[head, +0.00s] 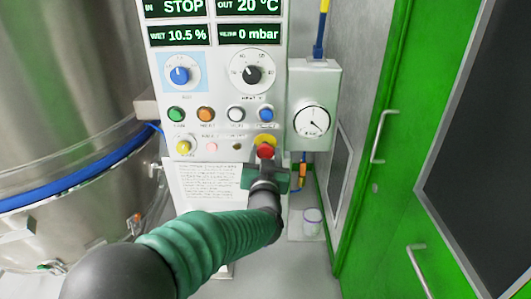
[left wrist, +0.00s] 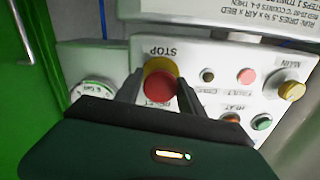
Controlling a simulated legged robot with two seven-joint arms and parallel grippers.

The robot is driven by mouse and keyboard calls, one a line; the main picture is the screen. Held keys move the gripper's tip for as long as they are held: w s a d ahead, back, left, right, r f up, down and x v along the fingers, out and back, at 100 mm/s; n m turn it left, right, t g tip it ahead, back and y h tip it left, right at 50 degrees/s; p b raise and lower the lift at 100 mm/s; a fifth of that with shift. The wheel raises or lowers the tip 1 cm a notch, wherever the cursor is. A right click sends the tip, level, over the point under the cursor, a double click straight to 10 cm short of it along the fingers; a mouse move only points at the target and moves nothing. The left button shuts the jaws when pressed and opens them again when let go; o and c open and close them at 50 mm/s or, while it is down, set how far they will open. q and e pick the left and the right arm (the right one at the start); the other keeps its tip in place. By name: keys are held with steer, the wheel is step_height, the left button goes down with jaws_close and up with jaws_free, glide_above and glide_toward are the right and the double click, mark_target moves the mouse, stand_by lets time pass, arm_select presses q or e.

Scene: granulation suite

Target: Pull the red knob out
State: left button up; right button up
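The red knob (head: 265,151) is a mushroom-shaped stop button on a yellow collar, low on the right side of the white control panel (head: 223,90). In the left wrist view the red knob (left wrist: 161,88) sits between the two dark fingers of my left gripper (left wrist: 158,90). The word STOP is printed beside it. The fingers are spread, one on each side of the knob; whether either touches it is unclear. In the head view my left gripper (head: 265,167) is just below and in front of the knob, covering its surroundings. My right gripper is in neither view.
Close to the knob are a blue button (head: 266,114), a white button (head: 236,114) and a small dark one (head: 237,146). A gauge box (head: 313,121) is to the right, then a green door (head: 395,190) with handles. A steel vessel (head: 65,80) stands left.

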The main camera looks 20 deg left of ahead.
arm_select(q)
steer(key=o, duration=0.4)
steer(key=shift+s, duration=0.15)
steer(key=shift+c, duration=0.2)
steer(key=shift+s+d, duration=0.15)
steer(key=shift+s, duration=0.1)
steer(key=p+v, duration=0.1)
steer(key=v, duration=1.5)
